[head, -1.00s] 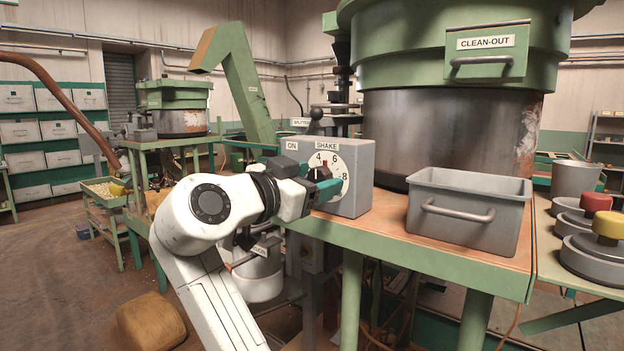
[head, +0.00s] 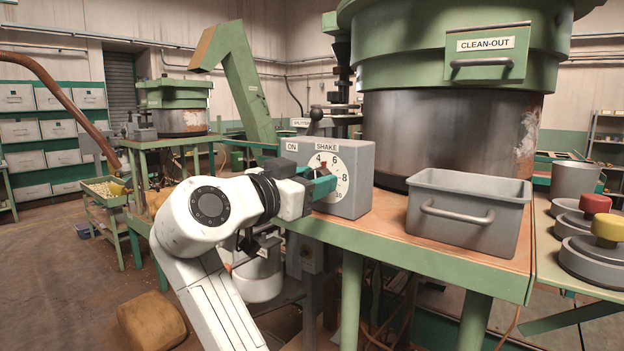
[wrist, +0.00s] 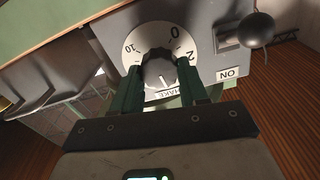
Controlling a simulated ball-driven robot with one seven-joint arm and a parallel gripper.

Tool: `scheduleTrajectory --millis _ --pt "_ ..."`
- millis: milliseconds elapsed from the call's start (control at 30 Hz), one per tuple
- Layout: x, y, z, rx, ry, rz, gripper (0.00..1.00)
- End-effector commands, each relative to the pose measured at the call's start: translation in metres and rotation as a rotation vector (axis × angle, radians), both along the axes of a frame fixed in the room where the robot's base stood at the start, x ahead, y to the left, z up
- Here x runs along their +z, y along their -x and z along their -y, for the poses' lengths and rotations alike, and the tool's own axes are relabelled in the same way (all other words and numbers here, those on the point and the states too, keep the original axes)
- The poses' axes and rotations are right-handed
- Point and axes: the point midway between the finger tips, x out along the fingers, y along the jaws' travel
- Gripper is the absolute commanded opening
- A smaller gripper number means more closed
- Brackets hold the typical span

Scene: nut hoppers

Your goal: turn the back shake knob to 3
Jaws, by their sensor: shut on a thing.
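A grey control box (head: 356,160) labelled SHAKE stands on the near green table. Its round white dial (head: 341,170) shows 4, 6, 8 and 10 in the head view. The wrist view sees the dial upside down (wrist: 137,35), with 10, 0 and 2 showing. My gripper (wrist: 163,74) is shut on the dark shake knob (wrist: 158,64), one green finger on each side. A pale mark on the knob points towards the SHAKE label, roughly between 4 and 6; the exact setting is unclear. In the head view my gripper (head: 326,184) partly covers the knob and dial.
A lever with a dark ball (wrist: 256,29) stands beside the ON label on the box. A grey bin (head: 465,215) sits to the right, below the large hopper (head: 440,130). Another hopper machine (head: 178,110) stands farther back left.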

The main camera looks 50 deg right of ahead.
Motion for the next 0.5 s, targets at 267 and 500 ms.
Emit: scheduleTrajectory --millis 267,500 --pt "0.0029 -0.0012 -0.0003 0.001 0.008 -0.229 0.13" --pt "0.0037 -0.0024 -0.0009 0.002 0.018 -0.454 0.13"
